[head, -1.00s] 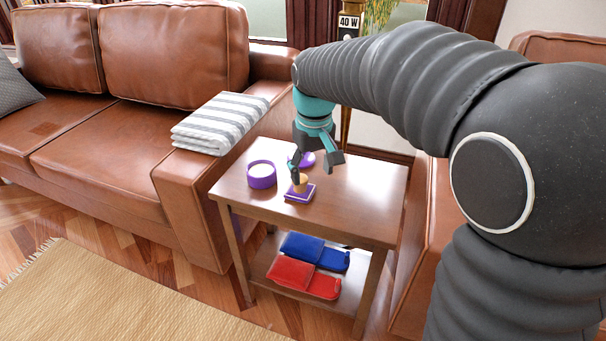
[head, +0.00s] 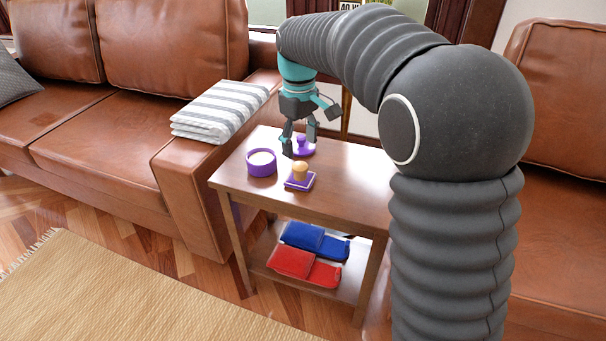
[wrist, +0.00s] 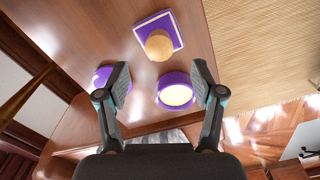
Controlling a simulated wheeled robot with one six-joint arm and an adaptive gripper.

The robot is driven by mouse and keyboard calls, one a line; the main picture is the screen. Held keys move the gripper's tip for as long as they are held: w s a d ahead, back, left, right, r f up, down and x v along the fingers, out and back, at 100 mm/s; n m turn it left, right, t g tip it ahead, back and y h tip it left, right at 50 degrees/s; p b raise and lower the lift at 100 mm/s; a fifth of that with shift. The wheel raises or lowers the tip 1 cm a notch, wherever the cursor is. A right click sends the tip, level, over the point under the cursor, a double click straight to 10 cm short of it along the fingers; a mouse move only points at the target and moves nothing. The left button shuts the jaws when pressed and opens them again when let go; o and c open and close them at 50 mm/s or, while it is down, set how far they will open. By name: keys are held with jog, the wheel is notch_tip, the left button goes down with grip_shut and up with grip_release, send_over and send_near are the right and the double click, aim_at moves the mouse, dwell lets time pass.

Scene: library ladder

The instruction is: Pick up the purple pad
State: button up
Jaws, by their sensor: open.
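The purple pad (head: 299,184) is a flat purple square with a pale border, lying on the side table near its front edge. A round tan wooden knob (head: 300,168) sits on top of it. In the wrist view the pad (wrist: 170,25) is at the top, beyond the fingertips, partly covered by the knob (wrist: 159,45). My gripper (head: 301,142) is open and empty, pointing down above the table, behind the pad. In the wrist view its spread fingers (wrist: 162,80) have nothing gripped between them.
A purple knobbed lid-like piece (head: 303,150) lies behind, close to my fingers. The side table (head: 350,185) is bare at right. Red (head: 292,262) and blue (head: 302,236) folded items lie below. Sofa arms flank the table.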

aim_at(300, 165)
jog(key=shift+w+f+b, duration=0.1)
jog(key=shift+f+b, duration=0.2)
jog(key=shift+f, duration=3.4)
jog(key=c, duration=1.2)
jog(key=shift+c, duration=0.2)
jog(key=shift+r, duration=0.1)
notch_tip(300, 165, up, 4)
jog(key=shift+r, duration=0.1)
jog(key=s+d+r, duration=0.3)
jog(key=d+r, duration=0.3)
jog(key=d, duration=0.5)
jog(key=shift+r+p, duration=0.3)
jog(key=shift+d, duration=0.1)
jog(key=o, duration=0.5)
jog(key=shift+c, duration=0.2)
jog(key=c, duration=0.3)
